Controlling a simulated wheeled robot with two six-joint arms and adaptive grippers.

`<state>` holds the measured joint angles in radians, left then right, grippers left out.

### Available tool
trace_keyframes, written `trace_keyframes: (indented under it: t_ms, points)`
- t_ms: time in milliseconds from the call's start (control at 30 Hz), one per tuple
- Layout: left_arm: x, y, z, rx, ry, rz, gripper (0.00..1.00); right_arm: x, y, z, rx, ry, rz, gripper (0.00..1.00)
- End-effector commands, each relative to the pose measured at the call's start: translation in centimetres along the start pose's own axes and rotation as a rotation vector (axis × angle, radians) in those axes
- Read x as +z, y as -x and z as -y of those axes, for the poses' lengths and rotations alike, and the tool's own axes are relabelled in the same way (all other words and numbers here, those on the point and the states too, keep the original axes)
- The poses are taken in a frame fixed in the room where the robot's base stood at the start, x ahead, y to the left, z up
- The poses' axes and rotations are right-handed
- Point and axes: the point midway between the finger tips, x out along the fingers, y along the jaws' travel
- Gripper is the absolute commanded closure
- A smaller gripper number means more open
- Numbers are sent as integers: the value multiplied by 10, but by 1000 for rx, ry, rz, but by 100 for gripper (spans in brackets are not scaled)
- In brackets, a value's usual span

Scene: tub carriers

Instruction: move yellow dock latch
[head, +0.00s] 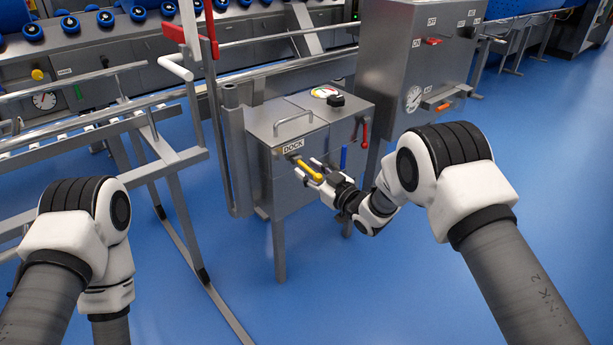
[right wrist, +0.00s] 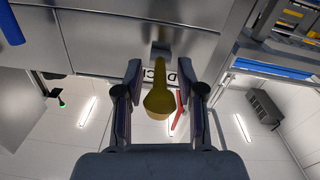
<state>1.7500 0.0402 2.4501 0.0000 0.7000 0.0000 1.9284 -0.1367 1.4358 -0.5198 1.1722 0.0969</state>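In the right wrist view the yellow latch (right wrist: 158,98) stands between the two fingers of my right gripper (right wrist: 159,75), with a gap visible on both sides. The gripper looks open around the latch. My left arm shows at the lower left of the head view, but its gripper is out of view.
The cabinet also has a red handle (head: 364,132), a blue handle (head: 343,157), a black knob (head: 335,100) and a top grab bar (head: 293,121). A taller steel cabinet (head: 405,60) stands behind to the right. Steel rails are at left. Blue floor (head: 375,285) is clear in front.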

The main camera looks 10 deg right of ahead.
Motion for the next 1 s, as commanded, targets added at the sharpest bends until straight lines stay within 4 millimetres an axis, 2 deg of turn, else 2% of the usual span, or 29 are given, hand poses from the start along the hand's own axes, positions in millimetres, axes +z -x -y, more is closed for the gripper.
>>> trace_keyframes:
  t_ms: [200, 233, 300, 333, 733, 1000]
  points:
    - [0, 0, 0, 0, 0, 0, 59, 0, -1, 0, 0, -1, 2, 62]
    - [0, 0, 0, 0, 0, 0, 59, 0, -1, 0, 0, -1, 2, 69]
    - [0, 0, 0, 0, 0, 0, 59, 0, -1, 0, 0, -1, 2, 94]
    - [0, 0, 0, 0, 0, 0, 59, 0, -1, 0, 0, -1, 2, 100]
    - [0, -5, 0, 0, 0, 0, 59, 4, -1, 1, 3, 0, -18, 100]
    - [0, -25, 0, 0, 0, 0, 59, 14, -3, 4, 25, -3, -140, 100]
